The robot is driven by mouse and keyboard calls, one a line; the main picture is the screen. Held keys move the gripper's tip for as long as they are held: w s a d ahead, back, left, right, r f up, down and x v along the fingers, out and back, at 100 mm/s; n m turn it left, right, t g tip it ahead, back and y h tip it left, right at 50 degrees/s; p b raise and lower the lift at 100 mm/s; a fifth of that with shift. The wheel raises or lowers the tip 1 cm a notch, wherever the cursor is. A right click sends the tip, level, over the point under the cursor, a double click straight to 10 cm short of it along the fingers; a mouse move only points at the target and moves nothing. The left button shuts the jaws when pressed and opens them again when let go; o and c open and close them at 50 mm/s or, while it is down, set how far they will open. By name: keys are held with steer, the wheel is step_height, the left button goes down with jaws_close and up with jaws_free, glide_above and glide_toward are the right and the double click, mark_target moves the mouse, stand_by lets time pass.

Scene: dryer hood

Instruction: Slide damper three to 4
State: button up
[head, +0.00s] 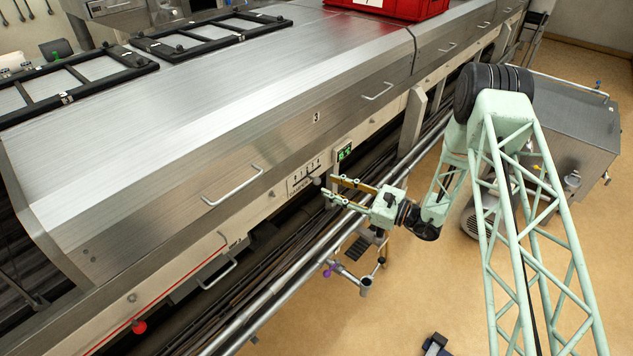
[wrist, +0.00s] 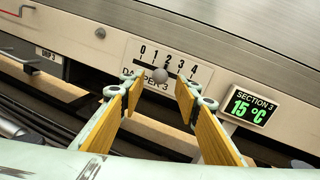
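The damper three plate (wrist: 202,76) is white with a 0 to 4 scale and the lettering "DAMPER 3", partly covered by the knob and fingers. Its round grey knob (wrist: 160,75) appears below about the 2 mark; its exact setting is hard to tell. In the head view the plate (head: 301,181) is on the hood's front panel, with the knob (head: 317,181) sticking out. My gripper (wrist: 158,86) is open, one finger on each side of the knob in the wrist view. In the head view my gripper (head: 328,185) is right by the knob; contact cannot be told.
A green "SECTION 3" display (wrist: 251,106) reading 15 °C is right of the plate. A "DRIP 3" label (wrist: 46,54) is to the left. Hood handles (head: 232,186) and a long rail (head: 290,267) run along the front. A red crate (head: 398,8) stands on top.

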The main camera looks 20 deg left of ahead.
mark_target(317, 180)
steer(key=shift+w+a, duration=0.2)
steer(key=shift+a, duration=0.95)
steer(key=shift+w+a, duration=0.2)
steer(key=shift+a, duration=0.9)
steer(key=shift+w+a, duration=0.2)
steer(key=shift+a, duration=0.95)
steer(key=shift+c, duration=0.5)
jaws_close()
